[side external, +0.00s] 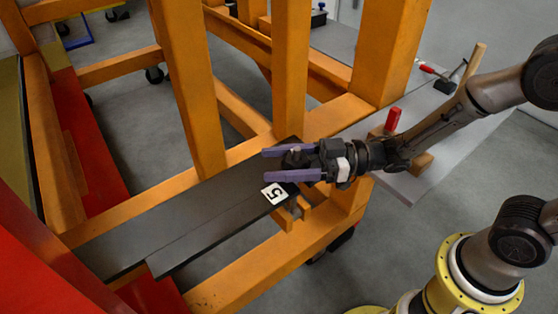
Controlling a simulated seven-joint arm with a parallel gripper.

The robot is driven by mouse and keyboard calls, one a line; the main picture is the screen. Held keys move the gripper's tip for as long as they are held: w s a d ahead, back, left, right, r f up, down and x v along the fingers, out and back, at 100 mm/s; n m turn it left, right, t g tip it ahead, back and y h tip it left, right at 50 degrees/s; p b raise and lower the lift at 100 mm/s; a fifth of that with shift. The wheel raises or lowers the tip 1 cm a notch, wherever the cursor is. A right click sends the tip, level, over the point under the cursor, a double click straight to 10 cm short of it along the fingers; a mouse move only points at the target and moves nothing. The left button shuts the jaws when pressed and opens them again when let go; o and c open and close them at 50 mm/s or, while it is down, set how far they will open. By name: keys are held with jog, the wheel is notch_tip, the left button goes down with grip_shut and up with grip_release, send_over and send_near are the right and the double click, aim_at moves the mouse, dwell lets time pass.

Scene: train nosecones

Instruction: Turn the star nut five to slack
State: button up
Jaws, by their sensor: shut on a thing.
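My gripper (284,165) reaches in from the right with its two purple fingers on either side of a dark knob, the star nut (294,157). The fingers are shut on the nut, one along its far side and one along its near side. The nut sits at the right end of a dark grey bar (205,220). The nut's shape is mostly hidden between the fingers.
Orange frame posts (292,70) rise close behind the gripper, with another post (390,50) to its right. A grey shelf (440,150) on the right carries a red-handled item (392,120) and a hammer (470,65). Red panels (85,140) stand at left.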

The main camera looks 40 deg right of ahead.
aim_at(295, 164)
jog(key=n+g+y, duration=0.1)
jog(key=n+g, duration=0.1)
jog(key=g, duration=0.1)
jog(key=s+n+g+y, duration=0.1)
jog(key=n+g, duration=0.1)
jog(key=g, duration=0.1)
jog(key=n+g, duration=0.2)
jog(key=g, duration=0.1)
jog(key=shift+s+a+y, duration=0.2)
jog(key=shift+s+y, duration=0.05)
jog(key=shift+y, duration=0.15)
jog(key=n+g, duration=0.2)
jog(key=g, duration=0.1)
jog(key=s+n+g+h, duration=0.1)
jog(key=n+g, duration=0.1)
jog(key=g, duration=0.1)
jog(key=n+g+h, duration=0.1)
jog(key=n+g, duration=0.1)
jog(key=g, duration=0.1)
jog(key=shift+s+d, duration=0.2)
jog(key=shift+s, duration=0.15)
jog(key=shift+g, duration=0.3)
jog(key=o, duration=1.4)
jog(key=v, duration=1.3)
jog(key=shift+w+d+r, duration=0.2)
jog(key=shift+d, duration=0.05)
